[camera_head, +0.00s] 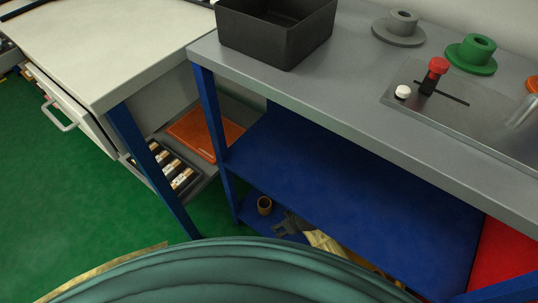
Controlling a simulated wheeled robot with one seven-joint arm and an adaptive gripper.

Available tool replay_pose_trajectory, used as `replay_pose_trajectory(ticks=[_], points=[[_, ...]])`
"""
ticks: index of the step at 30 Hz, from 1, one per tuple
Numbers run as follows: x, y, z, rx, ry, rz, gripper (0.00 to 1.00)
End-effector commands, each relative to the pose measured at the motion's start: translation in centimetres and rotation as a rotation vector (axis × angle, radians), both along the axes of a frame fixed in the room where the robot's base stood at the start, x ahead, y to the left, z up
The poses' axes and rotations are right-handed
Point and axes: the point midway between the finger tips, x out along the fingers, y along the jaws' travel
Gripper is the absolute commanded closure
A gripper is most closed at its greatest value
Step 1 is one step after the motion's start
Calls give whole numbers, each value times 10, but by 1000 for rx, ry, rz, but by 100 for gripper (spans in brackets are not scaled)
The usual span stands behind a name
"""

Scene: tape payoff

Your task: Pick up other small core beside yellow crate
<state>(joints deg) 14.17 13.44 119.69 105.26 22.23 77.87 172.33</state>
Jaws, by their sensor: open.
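My teal body hides the lower part of this area.
A blue shelf (360,205) overhangs the low shelf. A blue leg (211,140) stands left of the core. A black bin (277,35), grey spool (400,28) and green spool (471,54) are on the bench (330,88). A red panel (503,258) is at right.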

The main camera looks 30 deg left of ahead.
Motion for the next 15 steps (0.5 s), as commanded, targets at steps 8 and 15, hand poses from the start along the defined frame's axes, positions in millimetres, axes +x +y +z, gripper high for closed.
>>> replay_pose_trajectory(ticks=[8,15], points=[[12,38,-1,3,-2,4,23],[24,70,-1,2,-1,2,23]])
